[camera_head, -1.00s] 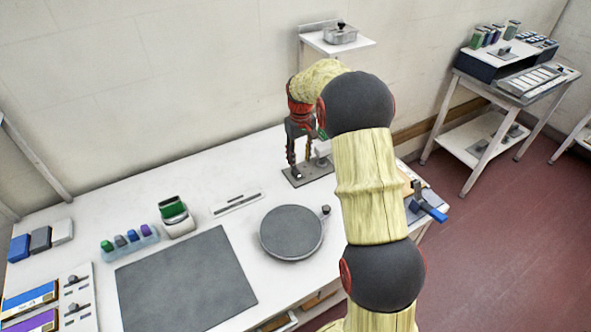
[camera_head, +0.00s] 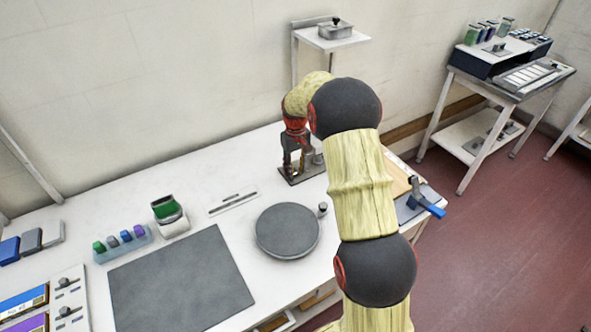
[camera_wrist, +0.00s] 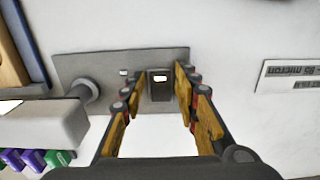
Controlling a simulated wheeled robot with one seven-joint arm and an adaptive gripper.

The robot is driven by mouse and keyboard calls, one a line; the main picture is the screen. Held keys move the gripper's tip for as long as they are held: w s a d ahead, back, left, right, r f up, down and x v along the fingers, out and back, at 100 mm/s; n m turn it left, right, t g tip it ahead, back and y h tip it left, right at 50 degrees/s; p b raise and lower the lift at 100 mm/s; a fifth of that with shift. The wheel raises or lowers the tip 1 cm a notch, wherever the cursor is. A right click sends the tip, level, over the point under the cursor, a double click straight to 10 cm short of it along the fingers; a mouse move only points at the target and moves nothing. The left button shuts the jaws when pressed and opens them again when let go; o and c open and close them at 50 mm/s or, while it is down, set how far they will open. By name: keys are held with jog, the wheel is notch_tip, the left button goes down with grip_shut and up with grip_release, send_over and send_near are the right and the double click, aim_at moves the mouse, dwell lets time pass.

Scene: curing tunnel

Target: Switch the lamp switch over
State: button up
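The lamp switch appears to be the small dark rocker (camera_wrist: 160,85) with a pale top, set on a grey plate (camera_wrist: 70,66) in the wrist view. My gripper (camera_wrist: 158,84) is open, with one finger on each side of the switch. A gap shows between the switch and each fingertip; contact is not visible. In the head view my gripper (camera_head: 297,170) is low over the same plate (camera_head: 318,169) at the back of the white table. The switch itself cannot be made out there.
A post (camera_wrist: 86,92) and a white block (camera_wrist: 45,122) stand left of the switch in the wrist view. A label strip (camera_wrist: 290,76) lies to the right. In the head view a round grey disc (camera_head: 287,231) and a dark mat (camera_head: 180,280) lie nearer on the table.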

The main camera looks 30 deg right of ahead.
jog(key=c, duration=0.6)
grip_shut()
jog(key=shift+r, duration=0.1)
jog(key=g+p, duration=0.1)
jog(key=p, duration=0.2)
jog(key=shift+w+r+p, duration=0.2)
jog(key=shift+p, duration=0.2)
jog(key=shift+w+g+p, duration=0.15)
jog(key=shift+g+p, duration=0.35)
jog(key=shift+p, duration=0.5)
jog(key=shift+w+g+p, duration=0.1)
jog(key=shift+g+p, duration=0.3)
jog(key=shift+p, duration=0.45)
jog(key=shift+f, duration=0.1)
jog(key=o, duration=0.9)
grip_release()
jog(key=shift+c, duration=0.2)
